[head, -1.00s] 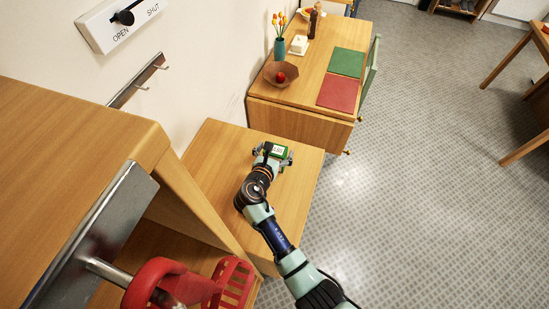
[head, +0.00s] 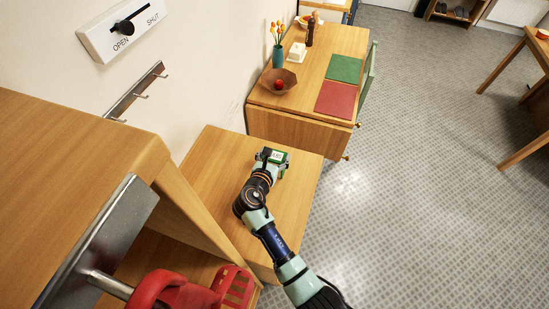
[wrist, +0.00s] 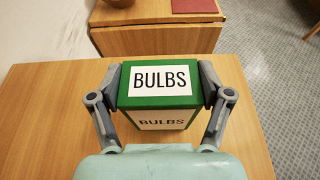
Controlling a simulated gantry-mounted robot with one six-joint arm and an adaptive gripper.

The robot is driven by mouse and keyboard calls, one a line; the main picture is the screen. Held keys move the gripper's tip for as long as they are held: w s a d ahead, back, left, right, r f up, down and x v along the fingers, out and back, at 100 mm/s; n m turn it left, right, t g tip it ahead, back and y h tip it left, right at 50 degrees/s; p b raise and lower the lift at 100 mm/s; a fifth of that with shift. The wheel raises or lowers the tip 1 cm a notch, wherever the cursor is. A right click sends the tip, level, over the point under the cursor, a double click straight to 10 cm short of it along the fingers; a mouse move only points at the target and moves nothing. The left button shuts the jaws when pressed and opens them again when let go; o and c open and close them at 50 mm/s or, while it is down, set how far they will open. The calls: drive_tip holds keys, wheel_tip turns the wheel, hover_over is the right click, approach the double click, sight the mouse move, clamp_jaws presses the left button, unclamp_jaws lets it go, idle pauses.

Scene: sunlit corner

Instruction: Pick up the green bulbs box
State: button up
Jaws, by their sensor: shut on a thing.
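The green bulbs box (wrist: 161,101) has white labels reading BULBS on its top and near side. It is at the low wooden table (head: 220,178), near that table's far end; I cannot tell if it is resting on the surface or just above it. My gripper (wrist: 161,84) is shut on the box, one finger against its left side and one against its right. In the head view my gripper (head: 271,160) partly hides the box (head: 277,157).
Beyond stands a higher wooden table (head: 314,75) with a bowl (head: 279,86), a vase (head: 278,55), and red (head: 335,99) and green mats (head: 344,68). A wooden cabinet (head: 80,150) and red object (head: 175,290) are at the left.

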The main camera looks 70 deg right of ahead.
wheel_tip(320, 180, up, 19)
drive_tip(key=p, duration=0.4)
drive_tip(key=shift+r, duration=0.2)
